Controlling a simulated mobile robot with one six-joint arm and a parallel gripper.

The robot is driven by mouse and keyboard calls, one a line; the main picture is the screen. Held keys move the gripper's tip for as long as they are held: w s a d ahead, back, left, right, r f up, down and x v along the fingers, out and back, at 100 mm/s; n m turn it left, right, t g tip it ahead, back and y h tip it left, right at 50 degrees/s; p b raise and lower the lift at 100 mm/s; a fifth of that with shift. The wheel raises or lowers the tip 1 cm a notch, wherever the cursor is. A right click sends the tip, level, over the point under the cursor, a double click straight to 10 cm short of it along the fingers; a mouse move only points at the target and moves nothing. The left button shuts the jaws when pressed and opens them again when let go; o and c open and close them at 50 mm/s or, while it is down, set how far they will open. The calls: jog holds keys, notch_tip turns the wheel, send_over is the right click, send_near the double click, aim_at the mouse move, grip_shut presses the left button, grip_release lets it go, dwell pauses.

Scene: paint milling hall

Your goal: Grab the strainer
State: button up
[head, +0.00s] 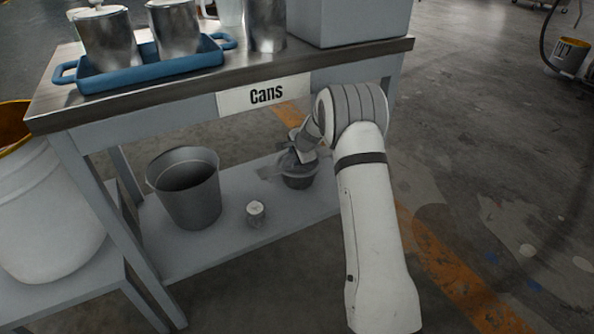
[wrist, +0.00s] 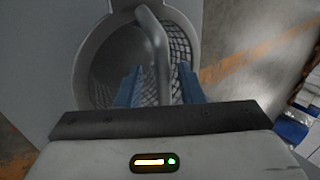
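The strainer (wrist: 183,50) is a round grey vessel with a wire mesh inside and a bar handle (wrist: 161,60) arching over it. In the head view the strainer (head: 299,181) sits on the lower shelf, partly hidden by my gripper (head: 296,158). In the wrist view my gripper (wrist: 160,76) has its two blue fingers apart, one on each side of the handle. A gap shows between the handle and each finger. The fingertips are over the strainer's opening.
A grey bucket (head: 187,190) and a small can (head: 256,213) stand on the lower shelf (head: 215,240) to the left. The tabletop (head: 150,91) above holds a blue tray (head: 152,75) with metal cans. A white drum (head: 45,215) stands at far left.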

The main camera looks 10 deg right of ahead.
jog(key=shift+w+f, duration=0.25)
jog(key=shift+f, duration=0.1)
grip_shut()
dwell(0.4)
